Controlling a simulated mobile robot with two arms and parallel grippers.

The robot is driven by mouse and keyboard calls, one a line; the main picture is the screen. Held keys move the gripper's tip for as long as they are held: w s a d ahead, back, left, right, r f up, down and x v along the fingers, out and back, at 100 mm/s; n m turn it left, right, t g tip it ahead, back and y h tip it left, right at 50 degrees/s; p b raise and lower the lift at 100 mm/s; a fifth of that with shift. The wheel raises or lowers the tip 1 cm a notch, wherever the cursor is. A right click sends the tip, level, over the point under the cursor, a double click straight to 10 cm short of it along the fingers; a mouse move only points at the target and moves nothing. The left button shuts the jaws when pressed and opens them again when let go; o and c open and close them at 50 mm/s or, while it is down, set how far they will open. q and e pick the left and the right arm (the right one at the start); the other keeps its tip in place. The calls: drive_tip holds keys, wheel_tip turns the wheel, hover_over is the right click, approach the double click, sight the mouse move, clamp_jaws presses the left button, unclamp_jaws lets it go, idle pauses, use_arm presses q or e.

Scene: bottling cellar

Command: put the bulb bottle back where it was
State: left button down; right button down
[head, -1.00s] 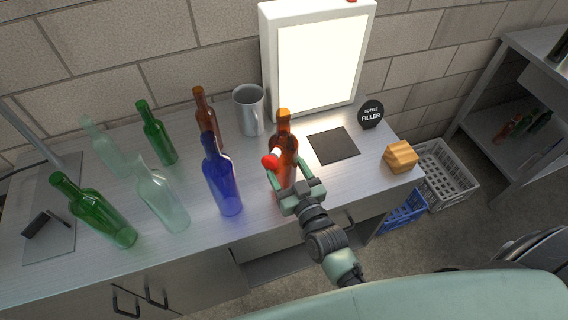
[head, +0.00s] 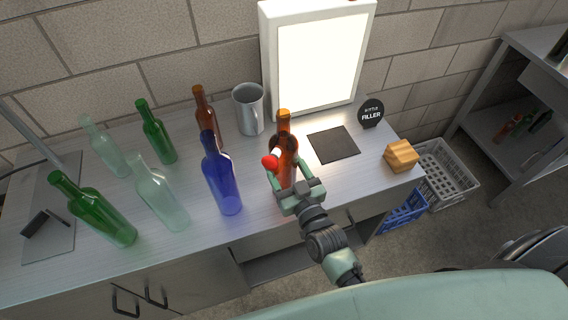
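An amber bottle (head: 284,146) stands upright near the bench's front edge, with a dark rounded swelling below its neck; it looks like the bulb bottle. My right gripper (head: 287,178) is at this bottle, with a finger on each side of its body. Whether the fingers press on the glass cannot be made out. A small red and white piece (head: 269,161) shows beside the bottle near the left finger. The bottle's lower part is partly hidden by the gripper. My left gripper is not in view.
A blue bottle (head: 222,182) stands close to the left. Further left are green, clear and another amber bottle (head: 203,106). A grey mug (head: 249,110) and a lit panel (head: 322,62) stand behind. A dark square mat (head: 334,145) lies bare to the right, near a wooden block (head: 401,156).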

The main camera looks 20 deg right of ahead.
sight(289, 176)
idle(0.4)
drive_tip(key=shift+c, duration=1.9)
unclamp_jaws()
drive_tip(key=shift+o, duration=0.7)
drive_tip(key=shift+s+f, duration=0.1)
drive_tip(key=shift+f, duration=0.3)
drive_tip(key=shift+s+d+r+p, duration=0.1)
drive_tip(key=shift+s+p, duration=0.05)
drive_tip(key=shift+s, duration=0.35)
drive_tip(key=shift+s+r+p, duration=0.1)
drive_tip(key=shift+s+p, duration=0.05)
drive_tip(key=shift+s, duration=0.3)
drive_tip(key=shift+s+d+p, duration=0.2)
drive_tip(key=shift+s+p, duration=0.4)
drive_tip(key=shift+s, duration=1.15)
drive_tip(key=s+p, duration=0.2)
drive_tip(key=s, duration=0.5)
drive_tip(key=shift+s+d, duration=0.25)
drive_tip(key=shift+d, duration=0.15)
drive_tip(key=shift+w, duration=0.1)
